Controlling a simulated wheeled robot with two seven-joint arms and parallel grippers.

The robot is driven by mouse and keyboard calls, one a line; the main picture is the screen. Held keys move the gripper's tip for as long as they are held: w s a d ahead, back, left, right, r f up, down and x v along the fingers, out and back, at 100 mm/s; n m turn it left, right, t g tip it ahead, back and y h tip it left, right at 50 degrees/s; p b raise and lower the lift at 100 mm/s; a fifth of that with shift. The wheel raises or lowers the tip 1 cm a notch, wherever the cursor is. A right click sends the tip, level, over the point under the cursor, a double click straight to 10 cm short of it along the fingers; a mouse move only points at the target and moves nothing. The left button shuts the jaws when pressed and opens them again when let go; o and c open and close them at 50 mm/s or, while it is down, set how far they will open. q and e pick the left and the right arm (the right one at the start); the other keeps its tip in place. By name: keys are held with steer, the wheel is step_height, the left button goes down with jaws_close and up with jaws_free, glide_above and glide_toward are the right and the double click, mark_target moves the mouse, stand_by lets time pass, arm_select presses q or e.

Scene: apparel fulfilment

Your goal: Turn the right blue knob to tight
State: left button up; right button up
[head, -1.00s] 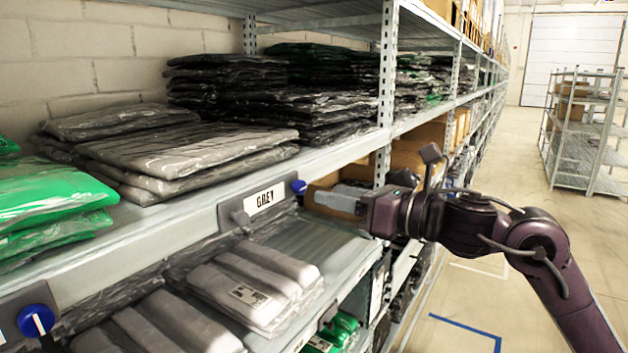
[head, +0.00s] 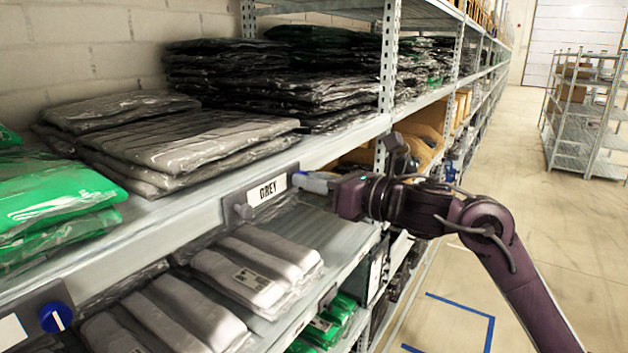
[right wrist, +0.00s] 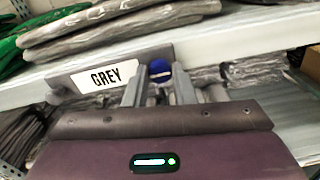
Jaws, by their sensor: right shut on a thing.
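The right blue knob (right wrist: 160,69) sits at the right end of the GREY label holder (right wrist: 104,78) on the shelf edge. Its white mark lies nearly level in the right wrist view. My right gripper (right wrist: 158,86) is shut on this knob, with one finger on each side. In the head view my right gripper (head: 304,181) reaches the right end of the GREY label (head: 267,190) from the right and hides most of the knob. My left gripper is not in view.
Another blue knob (head: 56,317) is on the shelf edge at lower left. Bagged grey garments (head: 185,150) and green ones (head: 50,195) lie on the shelf above the label. Grey packs (head: 255,268) lie below.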

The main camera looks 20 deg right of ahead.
steer(key=shift+m, duration=0.3)
jaws_close()
steer(key=m, duration=1.7)
steer(key=shift+f, duration=0.1)
steer(key=shift+m, duration=0.3)
steer(key=o, duration=1)
jaws_free()
steer(key=shift+d, duration=0.1)
steer(key=shift+s, duration=0.1)
